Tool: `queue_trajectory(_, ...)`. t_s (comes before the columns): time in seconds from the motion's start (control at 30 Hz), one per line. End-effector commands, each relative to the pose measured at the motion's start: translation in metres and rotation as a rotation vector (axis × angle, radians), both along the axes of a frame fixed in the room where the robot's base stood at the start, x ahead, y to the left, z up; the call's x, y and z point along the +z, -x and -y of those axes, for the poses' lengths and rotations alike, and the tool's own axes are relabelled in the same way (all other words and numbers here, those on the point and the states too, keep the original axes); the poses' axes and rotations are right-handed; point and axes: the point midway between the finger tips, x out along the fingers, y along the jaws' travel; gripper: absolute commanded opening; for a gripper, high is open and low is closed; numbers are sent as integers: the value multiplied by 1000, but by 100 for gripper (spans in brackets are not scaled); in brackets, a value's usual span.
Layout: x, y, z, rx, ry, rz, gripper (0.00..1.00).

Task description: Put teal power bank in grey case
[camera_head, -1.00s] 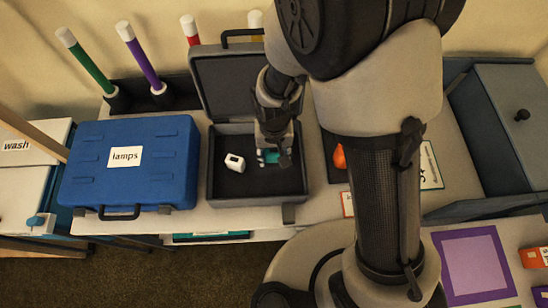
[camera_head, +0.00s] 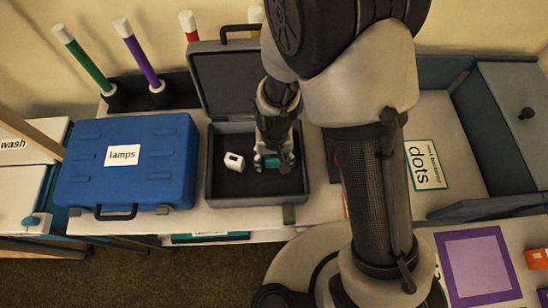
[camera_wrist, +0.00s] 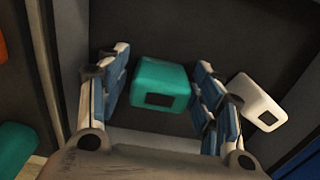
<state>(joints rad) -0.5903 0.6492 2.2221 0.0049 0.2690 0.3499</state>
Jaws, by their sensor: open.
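The teal power bank (camera_wrist: 160,84) lies between my gripper's fingers, over the dark floor of the grey case, in the wrist view. It also shows partly in the head view (camera_head: 282,160), low inside the case. My gripper (camera_wrist: 160,100) is open, with one blue-padded finger on each side of the power bank and a narrow gap at the left. In the head view my gripper (camera_head: 272,162) reaches down into the right half of the case. The grey case (camera_head: 213,190) stands open, its lid (camera_head: 222,85) raised at the back.
A white block (camera_head: 233,162) lies in the case, left of my gripper and close to its right finger in the wrist view (camera_wrist: 258,102). A blue "lamps" case (camera_head: 80,160) stands left. My arm hides the area between.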

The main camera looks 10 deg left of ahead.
Motion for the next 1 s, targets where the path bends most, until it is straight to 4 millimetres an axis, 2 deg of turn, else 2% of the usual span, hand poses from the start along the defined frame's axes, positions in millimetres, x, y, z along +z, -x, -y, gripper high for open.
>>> queue_trajectory(0.3,1,0,0,0,0,0,63)
queue_trajectory(0.43,11,-1,0,0,-2,3,63)
queue_trajectory(0.8,89,-1,-1,0,-3,3,63)
queue_trajectory(1.0,116,0,0,0,-1,2,63)
